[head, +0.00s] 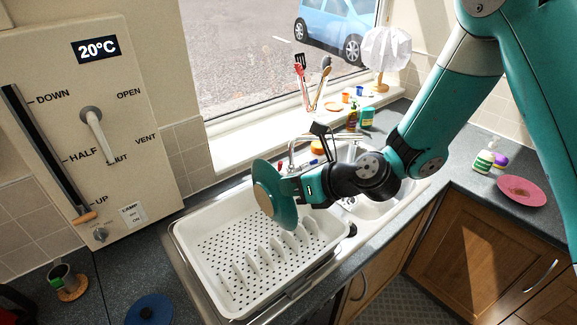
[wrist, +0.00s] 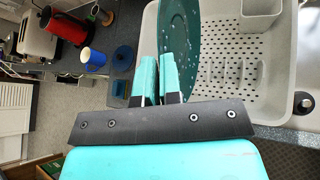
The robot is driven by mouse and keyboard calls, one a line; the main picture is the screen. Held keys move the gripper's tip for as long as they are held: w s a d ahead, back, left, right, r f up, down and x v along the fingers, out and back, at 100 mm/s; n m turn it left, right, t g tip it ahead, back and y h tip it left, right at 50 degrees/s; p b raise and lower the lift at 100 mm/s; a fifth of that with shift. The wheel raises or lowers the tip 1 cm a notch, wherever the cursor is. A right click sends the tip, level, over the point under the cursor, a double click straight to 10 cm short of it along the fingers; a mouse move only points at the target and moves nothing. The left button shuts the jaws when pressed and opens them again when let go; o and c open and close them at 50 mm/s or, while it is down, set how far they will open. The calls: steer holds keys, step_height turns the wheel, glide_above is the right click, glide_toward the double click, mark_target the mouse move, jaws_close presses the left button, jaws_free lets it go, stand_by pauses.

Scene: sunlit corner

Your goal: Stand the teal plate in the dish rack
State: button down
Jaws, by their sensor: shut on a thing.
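The teal plate (head: 287,207) is held on edge above the far part of the white dish rack (head: 212,298). A paler disc shows at its middle in the head view. My gripper (head: 289,187) is shut on the plate's rim, on the side toward my arm. In the wrist view the plate (wrist: 181,32) rises from between the teal fingers (wrist: 160,78), with the rack (wrist: 285,62) behind and to the right. The rack has a row of upright slot dividers (head: 262,256) and a perforated floor. I cannot tell how far the plate's lower edge is above the rack.
A sink (head: 378,207) with a tap lies beyond the rack. A wall panel with levers (head: 85,130) stands at the left. A pink plate (head: 522,191) lies at the right.

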steer(key=shift+w, duration=0.35)
steer(key=shift+f, duration=0.2)
step_height(320, 180, down, 15)
steer(key=b, duration=1.1)
steer(key=shift+b, duration=0.4)
steer(key=c, duration=1.2)
jaws_free()
